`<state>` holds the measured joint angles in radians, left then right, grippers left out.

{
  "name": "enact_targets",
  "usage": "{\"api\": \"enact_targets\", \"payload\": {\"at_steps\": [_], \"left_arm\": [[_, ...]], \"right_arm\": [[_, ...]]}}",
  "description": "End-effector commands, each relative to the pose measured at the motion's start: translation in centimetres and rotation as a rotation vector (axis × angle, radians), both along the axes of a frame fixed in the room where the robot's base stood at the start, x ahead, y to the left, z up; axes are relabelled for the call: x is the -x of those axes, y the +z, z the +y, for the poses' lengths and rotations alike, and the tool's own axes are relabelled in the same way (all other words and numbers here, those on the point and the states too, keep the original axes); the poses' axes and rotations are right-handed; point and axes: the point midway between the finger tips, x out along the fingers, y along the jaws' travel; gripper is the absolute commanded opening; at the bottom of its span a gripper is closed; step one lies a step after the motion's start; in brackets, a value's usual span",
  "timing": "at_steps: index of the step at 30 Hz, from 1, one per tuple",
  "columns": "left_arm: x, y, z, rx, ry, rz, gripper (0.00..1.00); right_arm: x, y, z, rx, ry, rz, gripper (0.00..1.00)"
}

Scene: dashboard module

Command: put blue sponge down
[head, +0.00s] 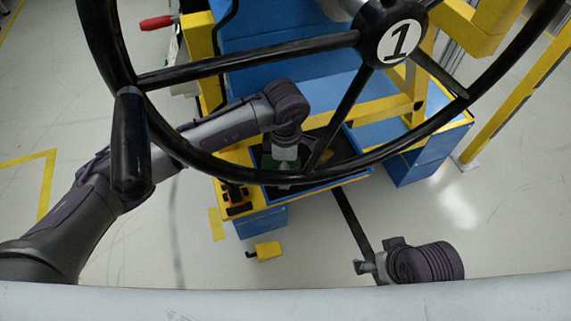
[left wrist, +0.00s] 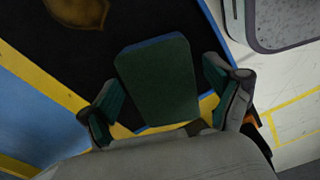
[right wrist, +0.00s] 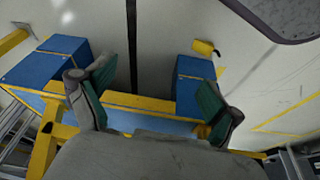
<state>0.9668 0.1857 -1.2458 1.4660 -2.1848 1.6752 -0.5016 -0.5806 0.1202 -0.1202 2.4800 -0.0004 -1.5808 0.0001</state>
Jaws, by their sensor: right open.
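The sponge (left wrist: 158,80) shows in the left wrist view with a dark green broad face and a blue edge at its far end. It lies between the two fingers of my left gripper (left wrist: 165,98), over the black inside of a blue-edged tray (left wrist: 75,65). The fingers are close beside it; whether they press on it, and whether it rests on the tray floor, I cannot tell. In the head view my left gripper (head: 284,172) points down into the tray, partly behind the steering wheel. My right gripper (right wrist: 155,95) is open and empty, above the floor.
A black steering wheel (head: 255,64) marked 1 crosses the head view in front of my left arm. Blue boxes (head: 415,165) and yellow frame bars surround the tray. A yellow piece (head: 268,250) stands out over the floor. A brownish item (left wrist: 80,12) lies in the tray.

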Motion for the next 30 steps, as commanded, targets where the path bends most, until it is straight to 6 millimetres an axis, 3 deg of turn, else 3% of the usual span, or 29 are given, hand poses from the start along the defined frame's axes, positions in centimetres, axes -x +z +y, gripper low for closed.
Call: {"api": "enact_targets", "payload": {"at_steps": [7, 11, 17, 24, 30], "left_arm": [[0.0, 0.2, 0.0, 0.000, 0.000, 0.000, 0.91], [-0.1, 1.2, 0.0, 0.001, 0.000, -0.003, 0.91], [-0.1, 5.3, 0.0, 0.001, -0.001, -0.005, 0.91], [-0.1, 10.1, 0.0, 0.000, -0.001, -0.004, 0.91], [0.0, 12.1, 0.0, 0.000, 0.001, 0.000, 0.91]], "right_arm": [[0.0, 0.1, 0.0, 0.000, 0.000, 0.000, 0.91], [0.0, 0.6, 0.0, 0.000, 0.000, 0.000, 0.91], [-0.2, 1.3, 0.0, -0.002, 0.001, -0.008, 0.91], [-1.1, -2.1, 0.2, 0.000, 0.001, 0.014, 0.91], [-1.3, -3.2, 0.2, 0.000, 0.002, 0.020, 0.91]]}}
